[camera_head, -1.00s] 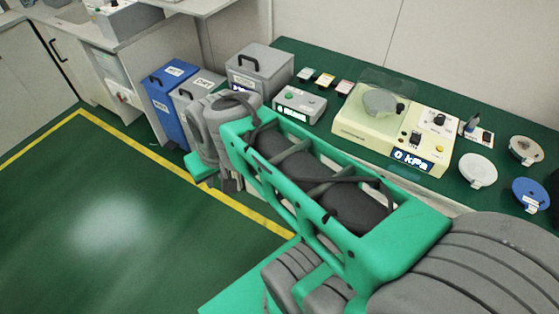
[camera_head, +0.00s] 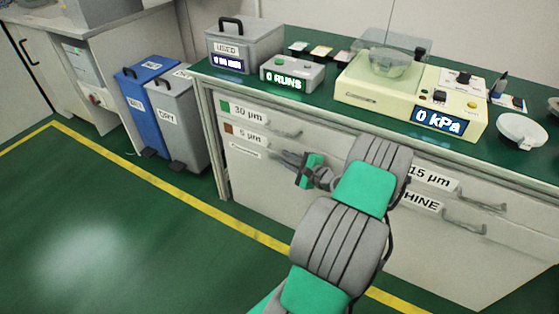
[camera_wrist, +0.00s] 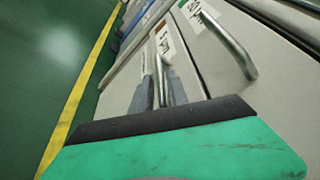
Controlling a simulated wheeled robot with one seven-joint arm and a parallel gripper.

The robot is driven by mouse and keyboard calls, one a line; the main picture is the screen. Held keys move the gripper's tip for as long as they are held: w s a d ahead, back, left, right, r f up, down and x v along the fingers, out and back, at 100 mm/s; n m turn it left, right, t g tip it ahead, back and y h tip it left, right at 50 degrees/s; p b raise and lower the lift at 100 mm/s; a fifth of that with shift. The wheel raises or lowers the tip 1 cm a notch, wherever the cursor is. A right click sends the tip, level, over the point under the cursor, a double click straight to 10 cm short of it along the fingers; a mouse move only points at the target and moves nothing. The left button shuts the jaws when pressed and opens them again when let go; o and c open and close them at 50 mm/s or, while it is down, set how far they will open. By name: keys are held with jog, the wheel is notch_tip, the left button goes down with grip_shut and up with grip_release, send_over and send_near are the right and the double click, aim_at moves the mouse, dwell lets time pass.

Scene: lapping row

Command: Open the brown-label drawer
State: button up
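The brown-label drawer (camera_head: 262,150), marked 5 µm, is in the left bank of the counter, below the green-label 30 µm drawer (camera_head: 262,122). Its front looks flush, so it looks shut. Its brown label shows in the wrist view (camera_wrist: 163,38). In the head view my gripper (camera_head: 290,158) is at the drawer's handle, partly hidden by my wrist. In the wrist view my two grey fingers (camera_wrist: 158,82) stand apart, one on each side of the metal handle bar (camera_wrist: 160,78). I cannot tell whether either finger touches the bar.
The 30 µm drawer's handle (camera_wrist: 232,45) sticks out close beside my gripper. Drawers marked 15 µm (camera_head: 432,178) and others are at the right. Blue (camera_head: 150,105) and grey (camera_head: 178,115) bins stand left of the counter. The green floor (camera_head: 110,230) in front is clear.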

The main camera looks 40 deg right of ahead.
aim_at(283, 157)
jog(key=x, duration=0.4)
jog(key=shift+w+b, duration=0.1)
jog(key=shift+b, duration=0.25)
grip_shut()
dwell(1.0)
